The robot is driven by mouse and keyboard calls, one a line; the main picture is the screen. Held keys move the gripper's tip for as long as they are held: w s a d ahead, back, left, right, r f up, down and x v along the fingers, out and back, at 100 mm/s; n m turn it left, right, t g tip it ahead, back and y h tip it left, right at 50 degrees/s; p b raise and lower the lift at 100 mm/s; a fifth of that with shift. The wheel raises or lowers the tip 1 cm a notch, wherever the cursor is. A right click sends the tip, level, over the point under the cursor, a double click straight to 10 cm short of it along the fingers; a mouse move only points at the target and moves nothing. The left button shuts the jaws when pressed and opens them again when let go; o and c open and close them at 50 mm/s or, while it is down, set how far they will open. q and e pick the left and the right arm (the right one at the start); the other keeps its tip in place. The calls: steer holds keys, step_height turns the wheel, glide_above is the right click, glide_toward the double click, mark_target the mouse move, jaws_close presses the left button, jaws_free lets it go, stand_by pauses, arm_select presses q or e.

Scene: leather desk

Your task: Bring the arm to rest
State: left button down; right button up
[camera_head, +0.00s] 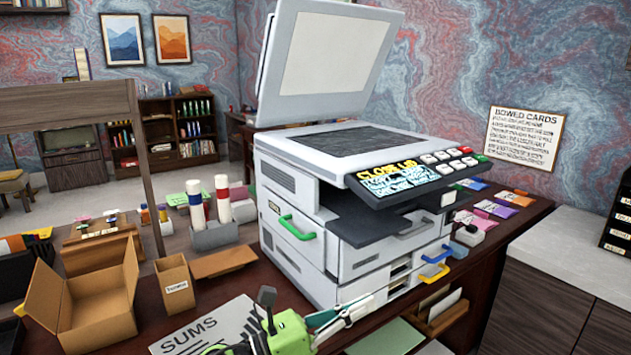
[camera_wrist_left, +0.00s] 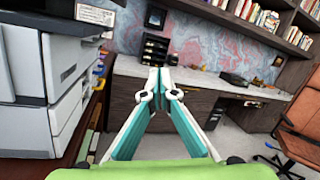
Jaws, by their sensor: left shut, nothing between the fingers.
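My left arm shows as a green gripper body at the bottom of the head view. Its white and teal fingers (camera_head: 362,308) point right, low in front of the printer and over the near part of the desk. In the left wrist view the two fingers of my left gripper (camera_wrist_left: 158,82) come together at their tips, shut and empty. My right gripper is in neither view.
A large grey printer (camera_head: 292,231) with its lid raised stands close beyond my left gripper. An open cardboard box (camera_head: 80,306), a small bin (camera_head: 174,286) and a SUMS sheet (camera_head: 215,330) lie left. Dark cabinets (camera_wrist_left: 235,113) and an orange chair (camera_wrist_left: 295,145) show in the wrist view.

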arm_select(q)
steer(key=w+a+f+n+t+y, duration=0.2)
steer(key=a+n+t+y, duration=0.4)
steer(key=n, duration=0.5)
steer(key=w+a+f+n+t+y, duration=0.15)
steer(key=a+n+t+y, duration=0.45)
steer(key=n, duration=0.6)
steer(key=s+a+f+n+g+y, duration=0.6)
steer(key=a+f+n, duration=0.5)
steer(key=f, duration=0.2)
steer(key=s+a+f+n+g, duration=0.3)
steer(key=s+f+n+g, duration=0.3)
steer(key=s, duration=0.7)
steer(key=s+a+f+n+g, duration=0.2)
steer(key=s+f+n+g, duration=0.15)
steer(key=s+f, duration=0.65)
steer(key=s+f+g, duration=0.1)
steer(key=s+f, duration=0.2)
steer(key=f, duration=1)
steer(key=s+f+g, duration=0.1)
steer(key=s+f, duration=0.2)
steer(key=f, duration=0.9)
steer(key=s+a+f+g, duration=0.1)
steer(key=s+a+f, duration=0.2)
steer(key=s+f, duration=1.2)
steer(key=shift+s+a+f+y, duration=0.2)
steer(key=shift+s+y, duration=0.1)
steer(key=shift+s, duration=0.35)
